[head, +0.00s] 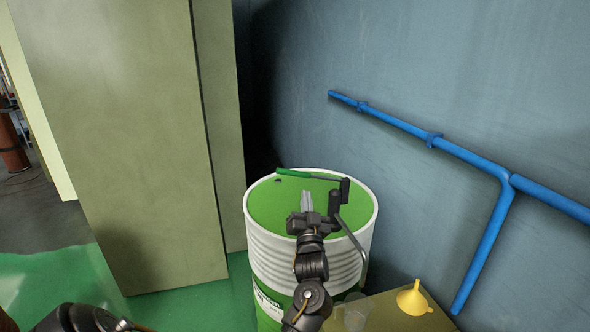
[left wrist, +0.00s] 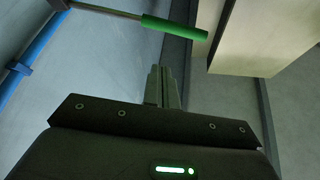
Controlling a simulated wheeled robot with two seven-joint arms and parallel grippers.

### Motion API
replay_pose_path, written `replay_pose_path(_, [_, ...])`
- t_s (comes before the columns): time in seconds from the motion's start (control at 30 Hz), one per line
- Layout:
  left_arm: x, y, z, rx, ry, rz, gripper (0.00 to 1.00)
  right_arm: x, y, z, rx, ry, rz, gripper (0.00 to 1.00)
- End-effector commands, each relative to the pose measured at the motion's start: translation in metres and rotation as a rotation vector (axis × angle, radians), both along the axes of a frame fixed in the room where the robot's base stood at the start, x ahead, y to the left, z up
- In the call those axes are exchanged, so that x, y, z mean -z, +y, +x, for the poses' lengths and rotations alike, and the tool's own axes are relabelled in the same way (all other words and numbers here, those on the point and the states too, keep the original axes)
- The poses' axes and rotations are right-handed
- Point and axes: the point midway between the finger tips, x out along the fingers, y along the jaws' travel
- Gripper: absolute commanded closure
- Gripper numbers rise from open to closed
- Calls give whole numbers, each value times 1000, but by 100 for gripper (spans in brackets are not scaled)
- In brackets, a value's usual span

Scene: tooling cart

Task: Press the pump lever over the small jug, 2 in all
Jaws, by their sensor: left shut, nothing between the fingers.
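The pump lever (head: 294,173) has a green grip and a dark rod, and sits above the green top of a white and green drum (head: 258,222). A dark pump body (head: 345,190) and a grey spout stand at the drum's right side. The lever also shows at the top of the left wrist view (left wrist: 174,27). My left gripper (head: 307,200) is shut and empty, over the drum top and below the lever in the picture, apart from it. A clear small jug (head: 355,316) stands on the bench at the bottom, partly hidden by my arm. My right gripper is not seen.
A yellow funnel (head: 412,298) stands on the tan bench (head: 395,318) right of the drum. Blue pipes (head: 450,148) run along the wall at right. A tall olive cabinet (head: 130,140) stands close at left. Green floor shows at lower left.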

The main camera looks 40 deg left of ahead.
Motion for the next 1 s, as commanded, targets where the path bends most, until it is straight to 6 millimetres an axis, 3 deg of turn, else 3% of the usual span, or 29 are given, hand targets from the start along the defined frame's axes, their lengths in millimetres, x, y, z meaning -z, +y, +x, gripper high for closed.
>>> replay_pose_path(0.03, [-16, 3, -3, -20, -25, 4, 100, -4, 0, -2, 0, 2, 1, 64])
replay_pose_path(0.13, [-28, 6, -7, -41, -48, 11, 100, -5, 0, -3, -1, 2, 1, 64])
replay_pose_path(0.57, [-32, 9, -4, -44, -50, 13, 100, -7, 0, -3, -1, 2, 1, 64])
replay_pose_path(1.0, [-73, 58, 44, -46, -49, 13, 100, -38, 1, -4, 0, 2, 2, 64])
